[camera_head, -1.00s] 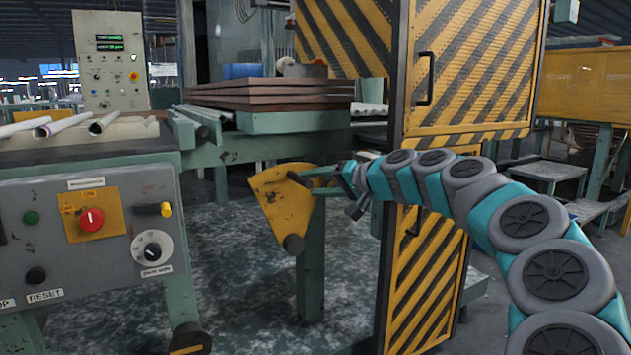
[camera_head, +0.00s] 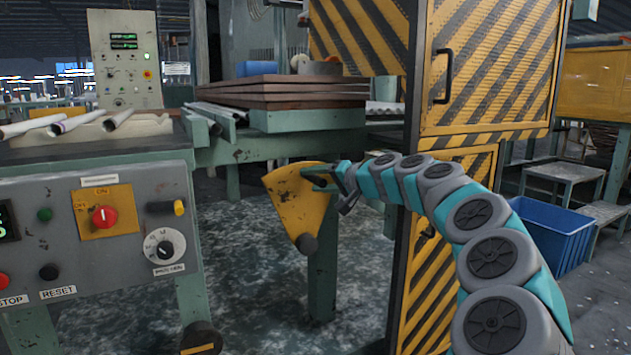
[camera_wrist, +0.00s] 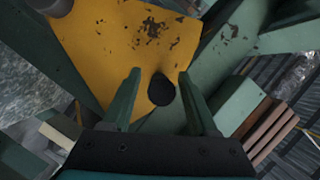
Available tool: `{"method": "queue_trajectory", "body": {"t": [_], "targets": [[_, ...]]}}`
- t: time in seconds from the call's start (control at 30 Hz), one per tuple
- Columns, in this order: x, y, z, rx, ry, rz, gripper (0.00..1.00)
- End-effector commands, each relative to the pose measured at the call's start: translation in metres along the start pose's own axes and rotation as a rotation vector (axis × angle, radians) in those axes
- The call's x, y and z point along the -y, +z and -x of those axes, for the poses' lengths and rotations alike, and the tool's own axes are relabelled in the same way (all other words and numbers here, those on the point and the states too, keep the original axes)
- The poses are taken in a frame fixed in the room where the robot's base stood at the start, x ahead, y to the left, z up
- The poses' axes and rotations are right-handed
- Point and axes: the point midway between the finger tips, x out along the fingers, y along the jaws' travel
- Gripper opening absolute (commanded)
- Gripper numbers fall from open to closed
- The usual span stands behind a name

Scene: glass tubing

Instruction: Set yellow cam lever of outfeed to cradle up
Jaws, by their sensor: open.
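The yellow cam lever (camera_head: 291,205) is a worn fan-shaped plate on a green post, its broad edge up and its narrow end down at a dark round boss (camera_head: 307,244). In the wrist view the yellow plate (camera_wrist: 110,50) fills the upper middle, and a black round knob (camera_wrist: 161,92) stands out near its lower edge. My gripper (camera_head: 312,179) is at the plate's upper right. In the wrist view its open fingers (camera_wrist: 159,76) lie on either side of the knob, with gaps visible. In the head view the fingers hide the knob.
A grey control panel (camera_head: 125,250) with knobs and buttons stands at left. A yellow-black striped cabinet (camera_head: 485,75) stands right of the lever, behind my arm. Brown boards (camera_head: 285,95) lie on the green frame above. A blue bin (camera_head: 560,235) sits at right. Floor left of the post is clear.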

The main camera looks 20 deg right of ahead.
Motion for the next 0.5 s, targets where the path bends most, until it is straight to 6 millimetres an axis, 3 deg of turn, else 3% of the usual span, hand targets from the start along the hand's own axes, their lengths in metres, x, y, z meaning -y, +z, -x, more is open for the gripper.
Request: {"method": "queue_trajectory", "body": {"t": [0.17, 0.5], "targets": [[-0.0001, 0.0001, 0.0000, 0.000, 0.000, 0.000, 0.59], [-0.0002, 0.0002, 0.0002, 0.000, 0.000, 0.000, 0.21]]}}
